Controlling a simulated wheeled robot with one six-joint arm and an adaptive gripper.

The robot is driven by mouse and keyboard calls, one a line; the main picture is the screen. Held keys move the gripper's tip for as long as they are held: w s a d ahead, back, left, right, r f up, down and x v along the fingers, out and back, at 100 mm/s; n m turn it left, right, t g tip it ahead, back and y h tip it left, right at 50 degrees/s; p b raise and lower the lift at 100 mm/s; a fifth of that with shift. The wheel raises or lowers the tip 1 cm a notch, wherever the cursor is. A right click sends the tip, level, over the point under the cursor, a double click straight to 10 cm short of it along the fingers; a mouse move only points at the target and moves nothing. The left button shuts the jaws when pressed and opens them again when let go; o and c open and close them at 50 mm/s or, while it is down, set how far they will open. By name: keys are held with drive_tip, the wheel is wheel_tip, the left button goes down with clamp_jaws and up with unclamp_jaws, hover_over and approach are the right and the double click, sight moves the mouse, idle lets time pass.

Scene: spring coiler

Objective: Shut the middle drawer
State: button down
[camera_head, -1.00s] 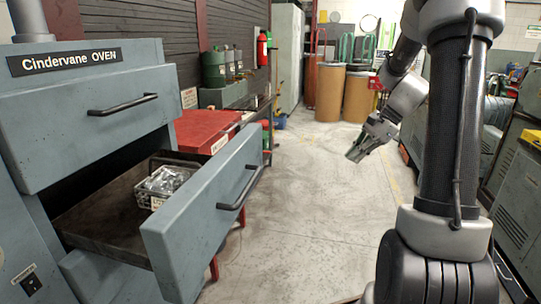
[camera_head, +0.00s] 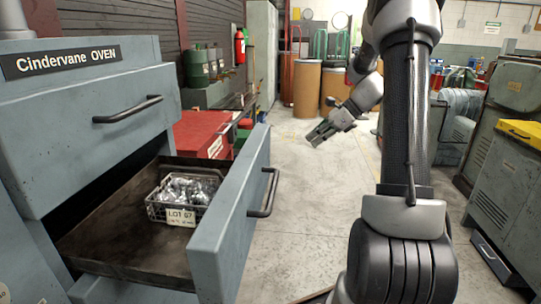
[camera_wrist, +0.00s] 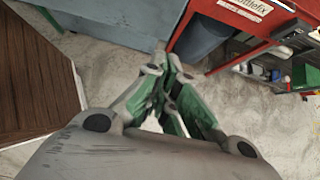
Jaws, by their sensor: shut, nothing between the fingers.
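The middle drawer (camera_head: 231,225) of the grey-blue oven cabinet stands pulled out at the left of the head view. Its black bar handle (camera_head: 266,192) faces right. A wire basket (camera_head: 182,197) of shiny metal parts with a LOT 07 tag sits inside the drawer. My gripper (camera_head: 312,140) hangs in the air to the right of and beyond the drawer front, apart from it. It is shut and empty. In the wrist view my gripper (camera_wrist: 172,95) points over the floor, its fingers together.
A closed upper drawer (camera_head: 95,120) with its own handle sits above the open one. A red cabinet (camera_head: 200,132) stands behind it. Grey machines (camera_head: 505,190) line the right. Brown drums (camera_head: 318,85) stand at the back. The concrete floor between is clear.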

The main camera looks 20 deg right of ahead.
drive_tip(key=w+a+r+x, duration=0.1)
drive_tip(key=a+r+x, duration=0.1)
drive_tip(key=x, duration=1.1)
drive_tip(key=shift+w+a, duration=0.1)
drive_tip(key=shift+a, duration=0.05)
drive_tip(key=w+a, duration=0.8)
drive_tip(key=a, duration=0.6)
drive_tip(key=w+a, duration=0.8)
drive_tip(key=a, duration=0.6)
drive_tip(key=shift+a, duration=0.15)
drive_tip(key=shift+w+r, duration=0.15)
drive_tip(key=shift+r, duration=0.05)
